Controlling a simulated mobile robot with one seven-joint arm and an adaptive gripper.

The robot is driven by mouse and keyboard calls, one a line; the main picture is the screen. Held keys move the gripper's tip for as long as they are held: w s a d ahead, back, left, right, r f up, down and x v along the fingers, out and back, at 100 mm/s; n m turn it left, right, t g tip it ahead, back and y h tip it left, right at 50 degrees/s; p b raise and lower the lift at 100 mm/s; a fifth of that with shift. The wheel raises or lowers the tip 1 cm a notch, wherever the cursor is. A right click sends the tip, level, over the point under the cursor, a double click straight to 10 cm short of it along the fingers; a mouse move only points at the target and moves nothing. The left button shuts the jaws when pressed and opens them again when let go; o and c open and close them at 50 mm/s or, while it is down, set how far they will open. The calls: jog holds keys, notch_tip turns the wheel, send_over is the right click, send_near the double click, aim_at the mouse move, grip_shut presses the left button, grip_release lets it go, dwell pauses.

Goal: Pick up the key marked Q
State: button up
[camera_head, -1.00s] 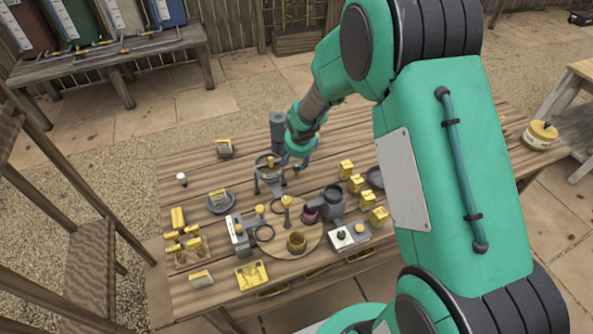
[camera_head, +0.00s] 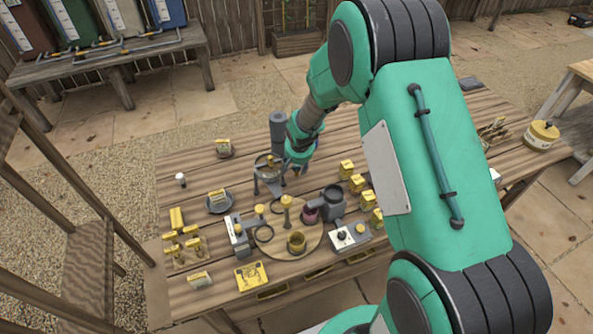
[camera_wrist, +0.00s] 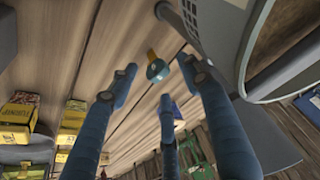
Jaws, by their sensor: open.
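A small key-like piece (camera_wrist: 156,70) with a teal round end and a yellow part lies on the wooden table in the wrist view. No letter can be read on it, so I cannot tell if it is marked Q. My gripper (camera_wrist: 160,82) is open, its blue fingers spread around the piece in that view without touching it. In the head view my gripper (camera_head: 297,168) is low over the table, just right of a grey stand with a ring (camera_head: 268,172). The piece cannot be made out there.
A grey apparatus (camera_wrist: 215,25) is close on the right in the wrist view. A round board (camera_head: 285,247) with several parts lies in front of my gripper. Yellow boxes (camera_head: 357,183) stand to the right, more yellow items (camera_head: 177,218) to the left. The table's left back is mostly clear.

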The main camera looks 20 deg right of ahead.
aim_at(297, 171)
jog(key=shift+x, duration=1.4)
grip_shut()
